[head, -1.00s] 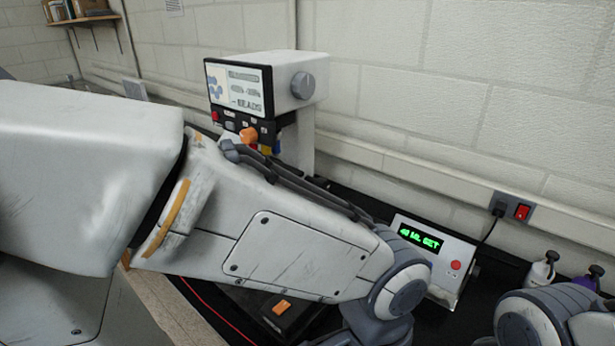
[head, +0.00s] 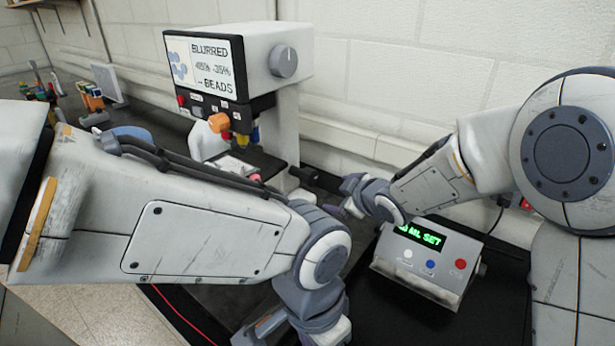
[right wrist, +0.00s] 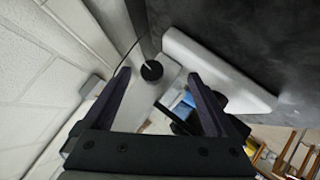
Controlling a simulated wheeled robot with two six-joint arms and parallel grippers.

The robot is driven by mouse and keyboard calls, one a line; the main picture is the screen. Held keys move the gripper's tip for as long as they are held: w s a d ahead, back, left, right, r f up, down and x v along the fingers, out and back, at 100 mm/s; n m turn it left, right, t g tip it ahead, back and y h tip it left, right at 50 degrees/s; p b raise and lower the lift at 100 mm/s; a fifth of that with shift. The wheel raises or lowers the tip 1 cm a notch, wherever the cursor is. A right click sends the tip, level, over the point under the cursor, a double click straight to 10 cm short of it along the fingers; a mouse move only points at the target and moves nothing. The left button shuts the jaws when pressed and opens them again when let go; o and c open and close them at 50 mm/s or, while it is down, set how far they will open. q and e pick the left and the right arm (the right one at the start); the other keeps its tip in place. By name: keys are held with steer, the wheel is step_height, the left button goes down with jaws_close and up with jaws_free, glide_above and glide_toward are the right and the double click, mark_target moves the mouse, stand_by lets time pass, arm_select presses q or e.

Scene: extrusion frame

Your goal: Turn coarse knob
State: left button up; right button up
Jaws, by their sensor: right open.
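The black coarse knob (head: 302,184) sticks out low on the right side of the white microscope-like instrument (head: 270,35). It also shows in the right wrist view (right wrist: 152,70), dark and round with a white pointer line, on a pale surface. My right gripper (head: 345,196) is open just to the right of the knob and points toward it. In the right wrist view the knob appears between the two dark fingertips (right wrist: 158,82), seemingly beyond them and not gripped. The exact gap is unclear. My left arm crosses the front; its fingertips are not visible.
A control box (head: 425,265) with a green display and colored buttons stands below my right forearm. The instrument also has a grey upper knob (head: 284,61) and an orange knob (head: 219,122). Several tools (head: 42,85) stand at the far left. The wall is close behind.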

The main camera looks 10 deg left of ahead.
mark_target(304, 175)
steer(key=w+a+n+y, duration=0.1)
steer(key=w+a+f+n+y, duration=0.1)
steer(key=w+n+y, duration=0.1)
steer(key=w+a+n+y, duration=0.1)
steer(key=w+a, duration=0.1)
steer(key=shift+w+a+f+n+y, duration=0.1)
steer(key=shift+w+f+n+y, duration=0.05)
steer(key=shift+f+n+y, duration=0.2)
steer(key=p+x, duration=0.2)
steer(key=x, duration=0.7)
steer(key=shift+r+p, duration=0.1)
steer(key=shift+p, duration=0.3)
steer(key=shift+w+a, duration=0.25)
steer(key=shift+a, duration=0.05)
steer(key=c, duration=1.3)
